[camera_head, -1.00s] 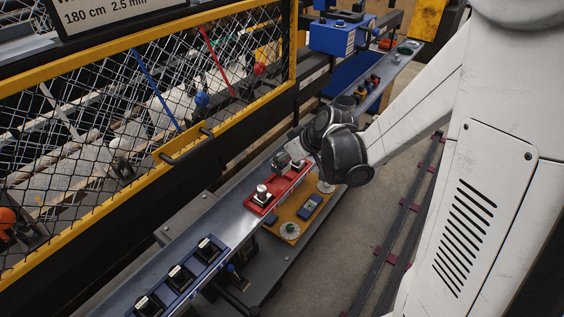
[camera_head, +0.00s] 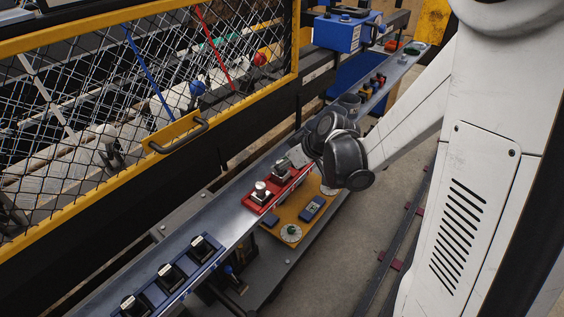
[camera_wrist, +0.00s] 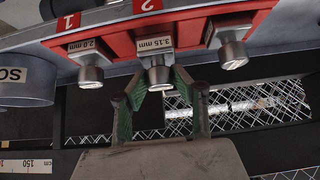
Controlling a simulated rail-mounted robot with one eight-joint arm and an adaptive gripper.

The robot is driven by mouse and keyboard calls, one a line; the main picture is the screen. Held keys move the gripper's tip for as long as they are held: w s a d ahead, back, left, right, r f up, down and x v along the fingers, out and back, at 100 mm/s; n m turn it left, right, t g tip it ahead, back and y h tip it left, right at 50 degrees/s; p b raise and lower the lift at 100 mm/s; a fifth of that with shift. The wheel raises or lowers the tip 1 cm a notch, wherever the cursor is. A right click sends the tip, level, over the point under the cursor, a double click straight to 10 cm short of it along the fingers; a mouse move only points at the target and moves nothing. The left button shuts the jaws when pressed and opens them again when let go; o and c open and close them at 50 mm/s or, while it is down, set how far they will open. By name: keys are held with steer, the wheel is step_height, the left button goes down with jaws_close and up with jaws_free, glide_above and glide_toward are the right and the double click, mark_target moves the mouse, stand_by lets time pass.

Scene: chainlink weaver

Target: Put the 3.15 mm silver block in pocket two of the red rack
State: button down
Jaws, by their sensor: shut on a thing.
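The red rack (camera_head: 264,208) stands on the grey rail, its numbered edge (camera_wrist: 105,29) showing in the wrist view. The 3.15 mm silver block (camera_wrist: 155,44) is at the place marked 2, with its round knob (camera_wrist: 159,76) between my green-padded fingers. My gripper (camera_wrist: 157,88) is shut on this knob; it also shows over the rack in the head view (camera_head: 290,164). I cannot tell whether the block sits fully down in the pocket. The 2.0 mm silver block (camera_wrist: 88,64) is at the place marked 1. Another silver block (camera_wrist: 230,44) is on the other side.
A blue rack (camera_head: 160,292) with several dark blocks lies along the rail at lower left. An orange tray (camera_head: 296,214) is beside the red rack. The chain-link fence (camera_head: 80,120) borders the rail's left side. Bare rail (camera_head: 232,222) lies between the racks.

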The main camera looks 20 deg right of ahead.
steer(key=shift+f, duration=0.5)
steer(key=shift+r, duration=0.1)
steer(key=c, duration=1.3)
jaws_free()
steer(key=shift+c, duration=0.2)
steer(key=v, duration=1.2)
steer(key=shift+d, duration=0.1)
